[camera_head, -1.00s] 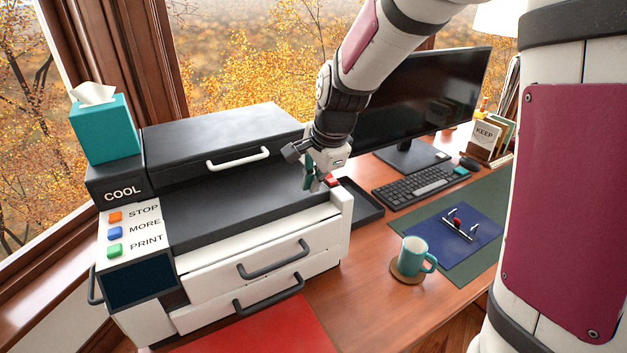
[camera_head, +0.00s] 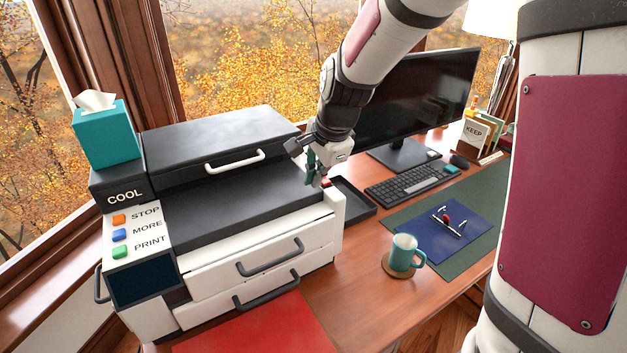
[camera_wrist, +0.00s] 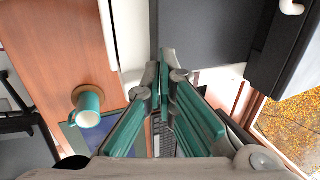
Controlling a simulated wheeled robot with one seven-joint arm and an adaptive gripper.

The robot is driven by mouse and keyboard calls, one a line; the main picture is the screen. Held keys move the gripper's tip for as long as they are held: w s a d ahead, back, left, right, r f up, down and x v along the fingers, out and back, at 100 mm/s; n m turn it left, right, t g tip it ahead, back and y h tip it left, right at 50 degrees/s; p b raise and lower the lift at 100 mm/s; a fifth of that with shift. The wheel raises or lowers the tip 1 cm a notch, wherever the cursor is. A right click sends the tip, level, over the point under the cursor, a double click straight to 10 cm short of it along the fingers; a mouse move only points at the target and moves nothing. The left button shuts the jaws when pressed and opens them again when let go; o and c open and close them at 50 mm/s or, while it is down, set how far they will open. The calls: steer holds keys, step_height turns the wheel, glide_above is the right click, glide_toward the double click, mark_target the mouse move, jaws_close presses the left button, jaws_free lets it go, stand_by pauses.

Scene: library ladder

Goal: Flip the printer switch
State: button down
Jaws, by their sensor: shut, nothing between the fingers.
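The printer (camera_head: 315,240) is a large black and white machine at the left of the desk. A small red switch (camera_head: 326,183) shows at its right rear corner, mostly hidden by my gripper. My gripper (camera_head: 316,185) is at that corner in the head view, with its fingertips just left of the red part. I cannot tell whether they touch it. In the wrist view my gripper (camera_wrist: 165,62) has its green and grey fingers closed together with nothing between them, near the printer's black and white edge. The switch is not clearly visible there.
A black tray (camera_head: 352,202) lies right of the printer. A teal mug (camera_head: 403,253), keyboard (camera_head: 410,187) and monitor (camera_head: 420,105) stand farther right. A teal tissue box (camera_head: 106,132) sits on the printer's left end. The desk in front of the mug is clear.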

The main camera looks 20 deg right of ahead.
steer(key=v, duration=1.1)
steer(key=shift+a, duration=0.25)
steer(key=shift+p, duration=0.3)
steer(key=w+d+p, duration=0.2)
steer(key=w+d, duration=0.2)
steer(key=w, duration=0.1)
steer(key=shift+w+d+r, duration=0.2)
steer(key=shift+d+r, duration=0.05)
steer(key=shift+r, duration=0.1)
steer(key=shift+f, duration=0.1)
steer(key=p+x, duration=0.1)
steer(key=x, duration=1.3)
steer(key=shift+s, duration=0.1)
